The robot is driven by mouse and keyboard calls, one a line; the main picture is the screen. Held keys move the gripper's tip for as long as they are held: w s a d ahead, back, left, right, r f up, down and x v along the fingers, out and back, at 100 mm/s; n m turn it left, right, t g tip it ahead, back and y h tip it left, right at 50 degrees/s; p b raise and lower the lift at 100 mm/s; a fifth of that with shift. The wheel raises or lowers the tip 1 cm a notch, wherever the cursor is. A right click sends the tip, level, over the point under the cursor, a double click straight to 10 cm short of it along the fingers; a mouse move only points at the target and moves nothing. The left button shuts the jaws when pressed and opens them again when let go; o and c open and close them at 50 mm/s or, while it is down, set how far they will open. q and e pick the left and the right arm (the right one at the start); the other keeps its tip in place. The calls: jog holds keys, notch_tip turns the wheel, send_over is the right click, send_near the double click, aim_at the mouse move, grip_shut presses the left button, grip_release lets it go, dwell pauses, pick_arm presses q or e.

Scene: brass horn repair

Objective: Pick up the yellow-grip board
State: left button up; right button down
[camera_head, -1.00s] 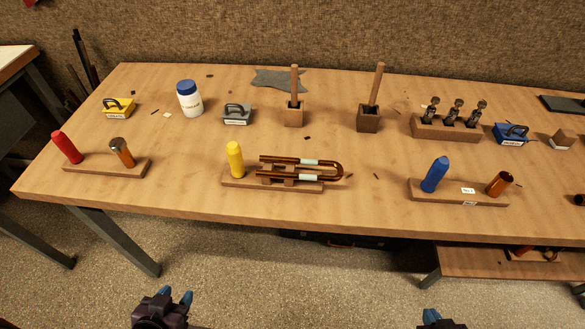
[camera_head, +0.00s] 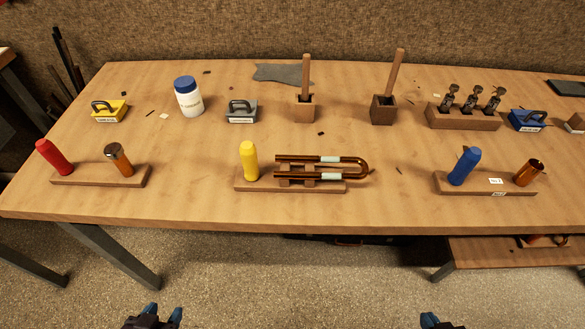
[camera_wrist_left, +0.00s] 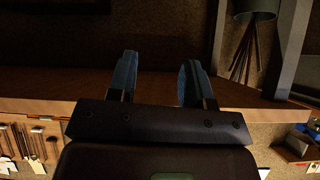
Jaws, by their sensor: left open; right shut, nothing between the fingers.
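The yellow-grip board (camera_head: 290,186) lies flat near the front edge of the workbench, left of centre in the head view. Its upright yellow grip (camera_head: 249,161) stands at the left end. A copper U-shaped tube (camera_head: 320,167) with pale bands lies on wooden supports on the board. My left gripper (camera_head: 161,315) is at the bottom of the head view, in front of and below the bench edge, well apart from the board. In the left wrist view its two blue fingers (camera_wrist_left: 157,80) are spread and empty. My right gripper (camera_head: 428,320) is at the bottom, mostly cut off, also away from the bench.
A red-grip board (camera_head: 75,176) lies to the left and a blue-grip board (camera_head: 515,188) to the right. Behind stand a white jar (camera_head: 189,101), wooden blocks with upright sticks (camera_head: 305,108), and a rack (camera_head: 462,121). Bench surface between the boards is clear.

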pick_arm(q)
jog(key=w+d+r+m+t, duration=0.3)
jog(key=w+d+r+m, duration=0.2)
jog(key=w+r+m, duration=0.45)
jog(key=m+t+h, duration=0.4)
jog(key=m, duration=2.4)
send_near(252, 153)
notch_tip(252, 153, down, 4)
jog(key=x, duration=0.4)
jog(key=a+x, duration=0.1)
jog(key=x, duration=0.7)
jog(key=shift+w+a+r, duration=0.1)
jog(key=shift+w+r, duration=0.2)
jog(key=shift+w, duration=0.2)
grip_shut()
jog(key=shift+r, duration=0.15)
